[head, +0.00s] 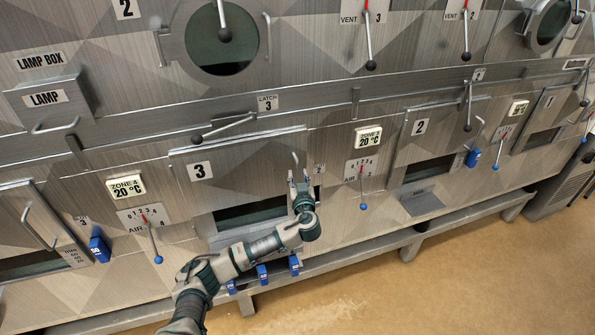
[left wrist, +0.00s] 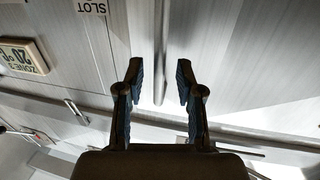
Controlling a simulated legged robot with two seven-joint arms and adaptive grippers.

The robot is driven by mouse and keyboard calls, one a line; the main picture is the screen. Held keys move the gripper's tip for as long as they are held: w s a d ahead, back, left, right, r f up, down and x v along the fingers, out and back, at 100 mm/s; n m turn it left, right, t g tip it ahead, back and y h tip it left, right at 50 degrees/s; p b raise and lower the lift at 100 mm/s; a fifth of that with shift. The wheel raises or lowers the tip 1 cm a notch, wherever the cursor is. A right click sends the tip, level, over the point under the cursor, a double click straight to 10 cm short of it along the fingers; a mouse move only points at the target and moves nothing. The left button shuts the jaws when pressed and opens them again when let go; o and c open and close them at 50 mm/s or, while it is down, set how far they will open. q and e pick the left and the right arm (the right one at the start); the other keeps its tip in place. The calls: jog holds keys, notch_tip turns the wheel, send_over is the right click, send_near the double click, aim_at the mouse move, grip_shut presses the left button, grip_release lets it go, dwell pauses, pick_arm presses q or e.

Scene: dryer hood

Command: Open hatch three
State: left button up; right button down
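Hatch three is a grey metal panel (head: 235,170) marked with a black 3 on a white label (head: 200,170), with a dark opening (head: 240,217) low down. A latch lever (head: 222,127) with a dark knob lies at a slant above it, near the LATCH 3 label (head: 267,103). My left gripper (head: 299,178) is at the hatch's right side, by its slim handle (head: 295,158). In the left wrist view the open fingers (left wrist: 160,82) stand either side of the handle bar (left wrist: 159,45), with gaps visible on both sides. My right gripper is out of view.
A ZONE 3 temperature plate (left wrist: 24,55) shows in the left wrist view. An AIR lever (head: 362,190) hangs right of the hatch, and hatch 2 (head: 425,140) is farther right. A lower rail (head: 410,240) runs along the front. The brown floor (head: 420,295) is clear.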

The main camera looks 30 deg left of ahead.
pick_arm(q)
jog(key=shift+x, duration=0.95)
grip_shut()
jog(key=shift+d+f, duration=0.1)
jog(key=shift+d, duration=0.05)
